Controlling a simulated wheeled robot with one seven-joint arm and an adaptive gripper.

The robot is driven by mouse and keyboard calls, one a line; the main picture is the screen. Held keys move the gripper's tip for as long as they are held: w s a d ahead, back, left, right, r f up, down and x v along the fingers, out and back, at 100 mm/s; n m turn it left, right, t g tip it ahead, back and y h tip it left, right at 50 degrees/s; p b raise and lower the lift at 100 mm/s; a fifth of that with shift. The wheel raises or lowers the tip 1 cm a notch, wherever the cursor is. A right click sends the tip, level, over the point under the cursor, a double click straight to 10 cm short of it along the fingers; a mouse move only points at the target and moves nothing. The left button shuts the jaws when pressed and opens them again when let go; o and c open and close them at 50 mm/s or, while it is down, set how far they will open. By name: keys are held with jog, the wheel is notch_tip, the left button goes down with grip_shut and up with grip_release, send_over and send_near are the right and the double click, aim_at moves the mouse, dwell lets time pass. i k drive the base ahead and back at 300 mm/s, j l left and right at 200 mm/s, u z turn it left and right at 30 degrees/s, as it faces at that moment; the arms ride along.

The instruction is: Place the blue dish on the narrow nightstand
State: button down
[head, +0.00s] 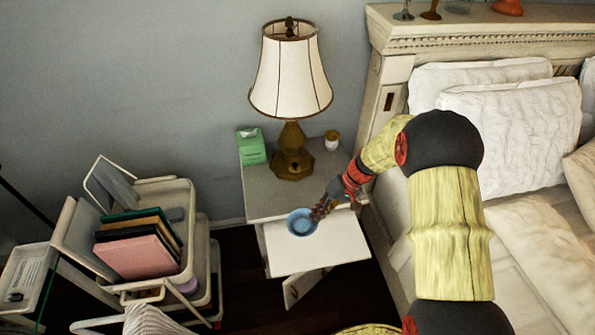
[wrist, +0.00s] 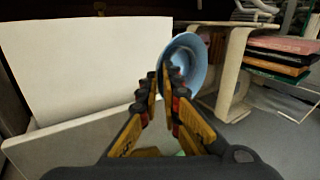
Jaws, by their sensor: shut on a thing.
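The blue dish (head: 301,222) is a small round bowl. In the head view its inside faces up, over the left edge of a white panel (head: 325,247) at the front of the nightstand. My gripper (head: 318,212) is shut on the dish's right rim. In the wrist view the fingertips (wrist: 168,72) pinch the rim of the dish (wrist: 197,60). The narrow nightstand (head: 259,196) stands between the bed and a cart. I cannot tell whether the dish touches the panel.
The nightstand holds a lamp (head: 292,148), a green tissue box (head: 251,147) and a small white jar (head: 331,140) towards the back. Its front top is clear. A cart (head: 187,205) with books (head: 135,257) stands left; the bed headboard (head: 384,98) is right.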

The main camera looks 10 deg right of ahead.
aim_at(283, 188)
jog(key=i+j, duration=0.2)
jog(key=j, duration=0.15)
jog(key=i+j+z, duration=0.1)
jog(key=j, duration=0.25)
jog(key=i+j, duration=0.3)
jog(key=z, duration=2)
